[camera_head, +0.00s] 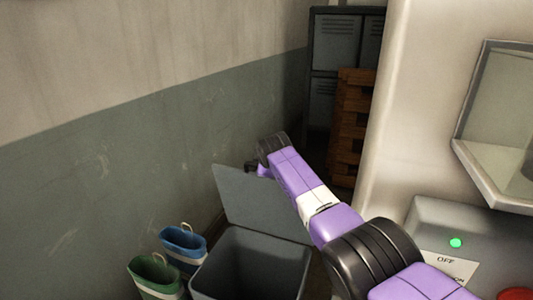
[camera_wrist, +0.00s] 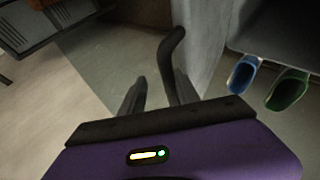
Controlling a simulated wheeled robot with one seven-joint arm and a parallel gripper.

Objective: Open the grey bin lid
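The grey bin (camera_head: 250,265) stands on the floor at the bottom middle of the head view. Its lid (camera_head: 262,205) is raised and leans up and back, so the dark inside of the bin shows. My gripper (camera_head: 256,170) is at the lid's upper edge, partly hidden behind my wrist. In the wrist view my gripper (camera_wrist: 160,76) has its two fingers apart. A dark curved bar, apparently the lid's handle (camera_wrist: 170,50), stands close to the right finger. The lid's grey panel (camera_wrist: 205,40) is right of it. Whether the bar touches a finger I cannot tell.
Stacked wooden pallets (camera_head: 350,130) and grey lockers (camera_head: 335,45) are behind. A control box (camera_head: 440,225) with a green light is at right.

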